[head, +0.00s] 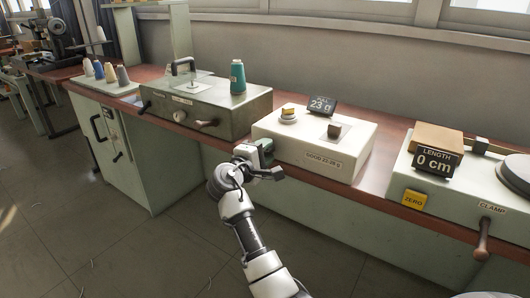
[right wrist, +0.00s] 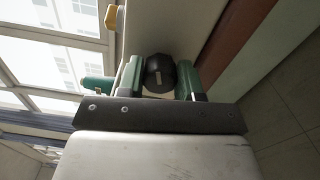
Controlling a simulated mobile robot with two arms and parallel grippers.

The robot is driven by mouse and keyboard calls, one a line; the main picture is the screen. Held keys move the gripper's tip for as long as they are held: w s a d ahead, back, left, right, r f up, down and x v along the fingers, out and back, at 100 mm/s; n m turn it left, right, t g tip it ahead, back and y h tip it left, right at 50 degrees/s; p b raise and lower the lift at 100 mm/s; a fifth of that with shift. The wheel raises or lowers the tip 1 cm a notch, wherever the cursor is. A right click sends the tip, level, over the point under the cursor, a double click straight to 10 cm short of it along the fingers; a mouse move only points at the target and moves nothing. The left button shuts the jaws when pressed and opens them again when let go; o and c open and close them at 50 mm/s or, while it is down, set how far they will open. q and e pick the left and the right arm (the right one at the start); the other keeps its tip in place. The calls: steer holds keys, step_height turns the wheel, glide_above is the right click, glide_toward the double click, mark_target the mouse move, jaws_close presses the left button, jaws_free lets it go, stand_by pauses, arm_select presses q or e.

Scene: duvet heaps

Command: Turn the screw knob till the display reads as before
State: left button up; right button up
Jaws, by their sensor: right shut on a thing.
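The cream box (head: 282,150) on the bench has a dark display (head: 322,105) on top that reads 23 g. A label on its front (head: 323,164) reads GOOD 22-28 g. My right gripper (head: 264,152) is at the left front side of this box. In the right wrist view its green fingers lie on both sides of a dark round screw knob (right wrist: 160,74) with a pale mark, and are shut on it. The knob is hidden behind the gripper in the head view. My left gripper is not in view.
A yellow-topped disc (head: 288,114) and a small brown block (head: 334,130) are on the cream box. A grey-green box (head: 240,112) with a teal spool (head: 237,77) stands left. To the right is a device with a 0 cm length display (head: 437,162) and a clamp lever (head: 483,240).

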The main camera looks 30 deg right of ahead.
steer(key=o, duration=0.9)
arm_select(q)
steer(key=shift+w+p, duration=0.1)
steer(key=shift+p, duration=0.4)
arm_select(e)
steer(key=v, duration=1)
steer(key=shift+s+a, duration=0.15)
steer(key=shift+a, duration=0.25)
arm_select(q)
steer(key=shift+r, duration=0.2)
